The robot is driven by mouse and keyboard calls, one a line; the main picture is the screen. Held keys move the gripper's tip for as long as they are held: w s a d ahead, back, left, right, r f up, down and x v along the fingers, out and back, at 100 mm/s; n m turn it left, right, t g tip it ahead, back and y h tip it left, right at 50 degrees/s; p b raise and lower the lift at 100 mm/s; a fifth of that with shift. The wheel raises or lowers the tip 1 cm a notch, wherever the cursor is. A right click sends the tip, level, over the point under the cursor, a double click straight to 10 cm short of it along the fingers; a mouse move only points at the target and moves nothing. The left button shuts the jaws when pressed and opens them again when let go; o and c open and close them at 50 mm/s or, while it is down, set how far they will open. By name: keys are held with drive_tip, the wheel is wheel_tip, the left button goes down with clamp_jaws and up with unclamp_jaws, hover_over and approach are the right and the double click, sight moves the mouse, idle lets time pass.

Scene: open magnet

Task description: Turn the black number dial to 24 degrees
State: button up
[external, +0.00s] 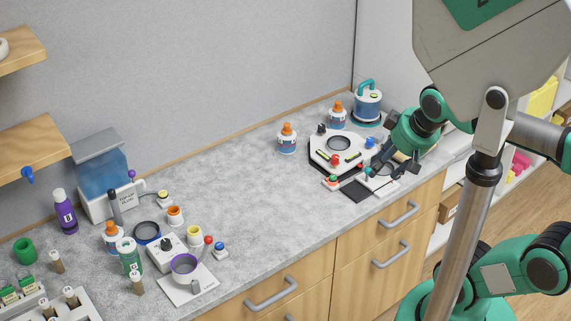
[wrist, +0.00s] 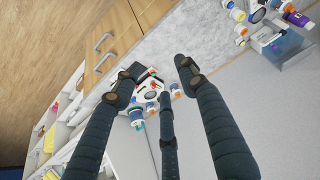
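I see two candidates for the black number dial, and no numbers are readable on either. One is a small black knob (external: 321,129) at the back of a white many-sided device (external: 322,156) on the right of the counter. The other is a black knob (external: 167,243) on a white box (external: 158,258) at the front left. My gripper (external: 384,166) is at the right end of the counter, beside the many-sided device and over a small white device it partly hides. In the wrist view its dark fingers (wrist: 155,82) are spread, with nothing held between them.
A black pad (external: 357,190) lies at the counter's front edge. Two orange-capped bottles (external: 287,140) (external: 337,115) and a blue jar (external: 367,104) stand behind the device. The middle of the grey counter (external: 240,190) is clear. Bottles and a blue tank (external: 101,175) crowd the left.

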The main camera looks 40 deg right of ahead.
drive_tip(key=w+a+r+n+g+p, duration=0.1)
drive_tip(key=w+a+r+n, duration=0.15)
drive_tip(key=w, duration=0.45)
drive_tip(key=w+a+r+n+g+p, duration=0.1)
drive_tip(key=w+a+r+n+p, duration=0.2)
drive_tip(key=w, duration=0.4)
drive_tip(key=n+g+p, duration=0.4)
drive_tip(key=n+p, duration=0.3)
drive_tip(key=n, duration=0.5)
hover_over(165, 242)
wheel_tip(165, 242, down, 24)
drive_tip(key=shift+f, duration=0.2)
drive_tip(key=shift+f, duration=0.15)
wheel_tip(165, 242, down, 13)
drive_tip(key=shift+f, duration=0.2)
